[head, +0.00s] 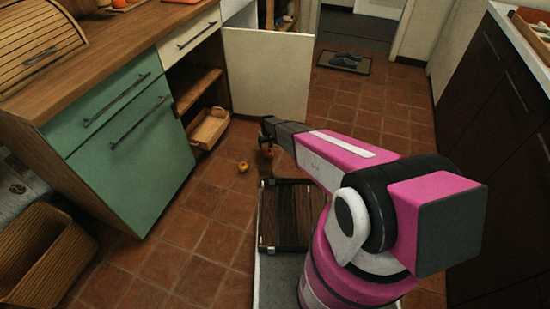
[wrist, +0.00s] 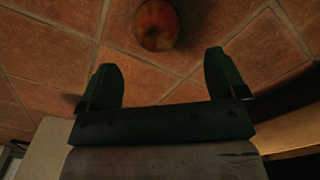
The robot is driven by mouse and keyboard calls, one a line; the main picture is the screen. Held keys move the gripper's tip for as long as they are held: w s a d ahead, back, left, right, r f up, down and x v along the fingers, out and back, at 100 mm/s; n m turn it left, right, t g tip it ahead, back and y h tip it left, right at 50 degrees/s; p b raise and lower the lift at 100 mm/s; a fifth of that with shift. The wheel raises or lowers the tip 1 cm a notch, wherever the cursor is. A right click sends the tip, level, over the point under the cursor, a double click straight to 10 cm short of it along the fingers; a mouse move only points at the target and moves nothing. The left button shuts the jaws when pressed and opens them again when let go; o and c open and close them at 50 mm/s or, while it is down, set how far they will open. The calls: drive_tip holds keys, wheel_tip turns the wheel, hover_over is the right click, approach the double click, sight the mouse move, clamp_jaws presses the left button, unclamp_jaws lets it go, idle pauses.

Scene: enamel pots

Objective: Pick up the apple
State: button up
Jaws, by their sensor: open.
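The apple (wrist: 157,25) is red with a yellowish patch and lies on the tiled floor. In the wrist view it is at the top middle, beyond my fingertips and apart from them. In the head view my gripper (head: 266,129) is small and dark, close to the apple.
An open cabinet door (head: 268,75) stands behind. A wooden tray (head: 209,128) sits at the cabinet's bottom. A wicker basket (head: 40,255) is front left. Floor to the right is clear.

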sight(269, 152)
drive_tip(key=f, duration=1)
drive_tip(key=shift+d+f, duration=0.3)
drive_tip(key=c, duration=1.1)
